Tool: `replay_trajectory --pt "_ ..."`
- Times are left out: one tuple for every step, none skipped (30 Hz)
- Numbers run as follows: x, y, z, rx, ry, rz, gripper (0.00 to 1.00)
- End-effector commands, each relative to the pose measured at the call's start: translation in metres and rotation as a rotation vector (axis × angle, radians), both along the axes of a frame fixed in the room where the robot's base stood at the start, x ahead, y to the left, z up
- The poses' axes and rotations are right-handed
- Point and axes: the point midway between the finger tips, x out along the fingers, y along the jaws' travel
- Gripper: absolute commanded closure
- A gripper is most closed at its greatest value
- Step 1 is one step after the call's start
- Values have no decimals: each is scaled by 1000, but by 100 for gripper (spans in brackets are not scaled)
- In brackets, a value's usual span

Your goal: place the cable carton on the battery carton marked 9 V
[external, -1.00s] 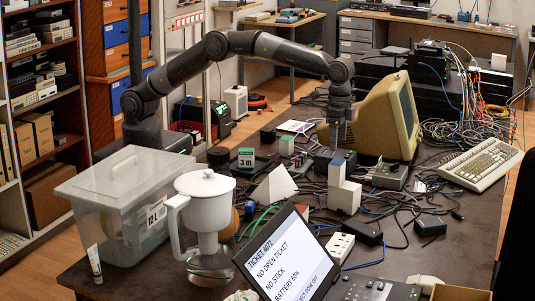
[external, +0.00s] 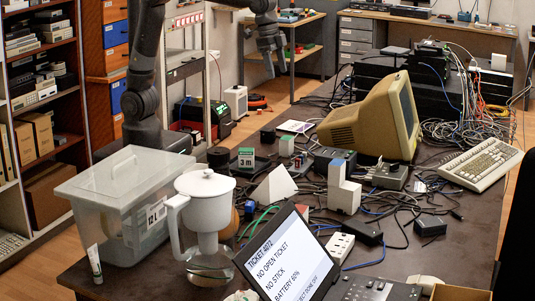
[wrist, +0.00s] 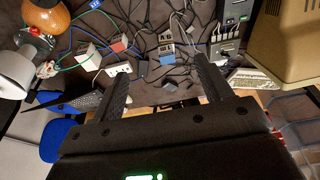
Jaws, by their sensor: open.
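A small green and white carton marked 3 m (external: 246,158), which looks like the cable carton, stands upright on the table left of centre in the external view. My gripper (external: 274,73) is raised well above the far left side of the table, apart from these boxes. In the wrist view its fingers (wrist: 160,72) are spread with nothing held between them.
A white wedge (external: 274,187), a beige monitor (external: 372,122) and a keyboard (external: 481,164) crowd the table among loose cables. A clear lidded bin (external: 120,205), a white pitcher (external: 205,205) and a screen (external: 290,258) stand in front. Little bare tabletop shows around the boxes.

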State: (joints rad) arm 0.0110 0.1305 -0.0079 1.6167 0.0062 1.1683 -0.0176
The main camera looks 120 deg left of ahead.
Motion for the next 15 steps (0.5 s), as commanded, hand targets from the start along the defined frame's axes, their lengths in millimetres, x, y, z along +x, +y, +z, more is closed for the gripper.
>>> replay_trajectory --pt "-20 1 7 0 -19 1 28" --pt "-31 1 9 0 -28 1 28" --pt "-45 2 12 0 -38 1 28" --pt "-56 2 13 0 -48 1 28" --pt "-67 3 14 0 -57 1 28" --pt "-81 3 15 0 -69 1 28" --pt "-92 4 16 0 -78 1 28" --pt "-103 4 15 0 -87 1 28" --pt "-117 4 15 0 -99 1 28" --pt "-128 5 14 -1 -109 1 28" --pt "-139 5 13 -1 -118 2 28" --pt "-153 6 11 -1 -130 2 28" --pt "-164 6 9 -1 -139 2 28" --pt "-174 6 6 -1 -148 2 28" --pt "-188 7 2 -1 -160 2 28"
